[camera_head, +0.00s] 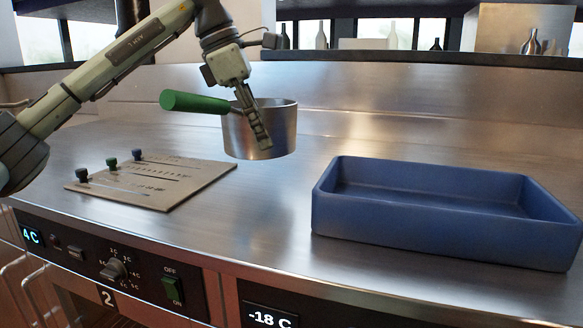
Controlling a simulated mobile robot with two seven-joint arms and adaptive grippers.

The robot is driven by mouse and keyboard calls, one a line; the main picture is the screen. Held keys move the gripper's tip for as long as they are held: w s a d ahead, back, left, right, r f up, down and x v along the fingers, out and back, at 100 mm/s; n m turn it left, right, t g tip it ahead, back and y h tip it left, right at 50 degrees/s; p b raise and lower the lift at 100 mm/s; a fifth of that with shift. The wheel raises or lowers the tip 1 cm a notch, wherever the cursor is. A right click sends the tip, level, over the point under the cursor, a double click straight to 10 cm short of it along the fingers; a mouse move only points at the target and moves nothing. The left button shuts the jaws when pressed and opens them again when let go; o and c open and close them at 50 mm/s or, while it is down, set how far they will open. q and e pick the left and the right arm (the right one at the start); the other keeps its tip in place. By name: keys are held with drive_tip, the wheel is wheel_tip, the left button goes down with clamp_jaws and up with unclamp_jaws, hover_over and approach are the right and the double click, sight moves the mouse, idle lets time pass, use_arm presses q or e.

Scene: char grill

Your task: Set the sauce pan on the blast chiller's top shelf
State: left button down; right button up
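The sauce pan (281,132) is a round metal pan with a green-gripped handle (195,102) pointing left. It is upright at the middle of the steel counter. I cannot tell whether its base touches the counter or hangs just above it. My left gripper (256,125) comes down from above at the pan's left side, near where the handle joins. One finger lies across the front of the pan wall; the other is hidden, but the gripper appears shut on the pan. My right gripper is not in view. The blast chiller's shelves are not visible.
A blue rectangular tray (420,228) stands on the counter at the right. A thin board (190,185) with small colored knobs lies at the left. Control panels (105,262) and a -18 C display (270,317) line the front below the counter. A back ledge holds bottles.

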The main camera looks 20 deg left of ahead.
sight(285, 132)
use_arm(q)
drive_tip(key=w+d+f, duration=0.1)
drive_tip(key=w+d, duration=0.1)
drive_tip(key=w+d+f, duration=0.1)
drive_tip(key=d+f, duration=0.1)
drive_tip(key=shift+w+d, duration=0.1)
drive_tip(key=shift+w, duration=0.3)
drive_tip(key=shift+w+d+f+p, duration=0.15)
drive_tip(key=shift+p, duration=0.15)
drive_tip(key=shift+f, duration=2.1)
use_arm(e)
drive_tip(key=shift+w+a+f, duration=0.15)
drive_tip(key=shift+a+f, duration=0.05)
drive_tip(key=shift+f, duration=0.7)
use_arm(q)
drive_tip(key=c, duration=2.2)
unclamp_jaws()
drive_tip(key=shift+f, duration=0.2)
drive_tip(key=o, duration=0.5)
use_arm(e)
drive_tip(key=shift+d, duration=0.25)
